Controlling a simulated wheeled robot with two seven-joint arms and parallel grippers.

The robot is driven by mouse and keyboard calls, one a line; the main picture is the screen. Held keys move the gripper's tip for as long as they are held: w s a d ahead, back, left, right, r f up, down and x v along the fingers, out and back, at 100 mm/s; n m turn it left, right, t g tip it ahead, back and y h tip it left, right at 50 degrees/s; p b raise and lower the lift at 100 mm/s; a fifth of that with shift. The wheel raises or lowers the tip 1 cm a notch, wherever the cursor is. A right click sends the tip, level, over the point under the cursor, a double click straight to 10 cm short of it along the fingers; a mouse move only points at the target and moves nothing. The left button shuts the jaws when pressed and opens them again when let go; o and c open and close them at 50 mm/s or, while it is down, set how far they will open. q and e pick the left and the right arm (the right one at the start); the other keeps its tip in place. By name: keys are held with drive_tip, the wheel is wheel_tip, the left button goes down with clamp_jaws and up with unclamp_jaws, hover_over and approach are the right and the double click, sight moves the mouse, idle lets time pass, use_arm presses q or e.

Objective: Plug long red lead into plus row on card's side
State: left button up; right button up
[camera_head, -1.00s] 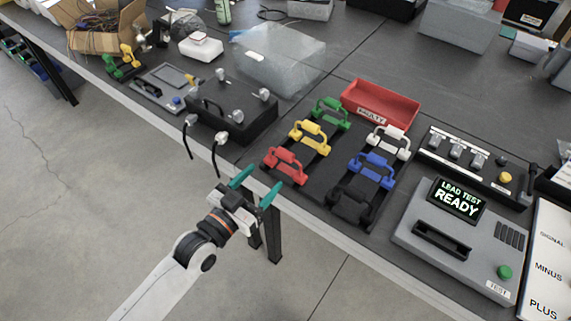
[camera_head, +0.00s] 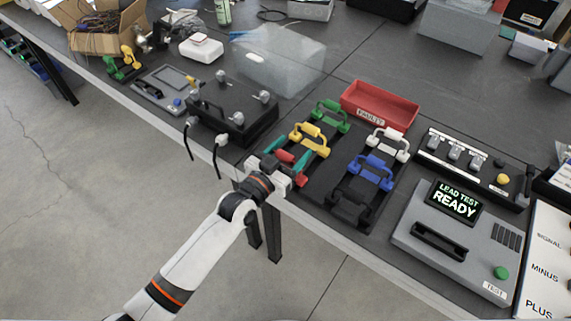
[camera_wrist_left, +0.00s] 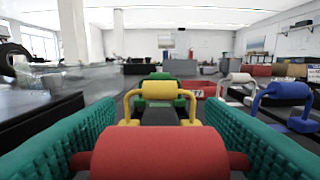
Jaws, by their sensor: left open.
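My left gripper (camera_head: 285,163) is open, its two teal fingers on either side of the long red lead (camera_head: 287,157) at the near-left of the lead rack. In the left wrist view the red lead's thick grip (camera_wrist_left: 160,152) lies between the teal pads, with a gap visible toward the fingers. The card (camera_head: 547,262) at the right edge carries the rows SIGNAL, MINUS and PLUS (camera_head: 540,307); its side is cut off by the frame. My right gripper is not in view.
Yellow (camera_head: 309,137), green (camera_head: 331,114), white (camera_head: 388,143) and blue (camera_head: 373,171) leads sit close by on the dark rack. A red FAULTY bin (camera_head: 380,105) stands behind. The lead tester (camera_head: 455,245) reads READY.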

use_arm(q)
drive_tip(key=c, duration=1.1)
drive_tip(key=shift+r, duration=0.1)
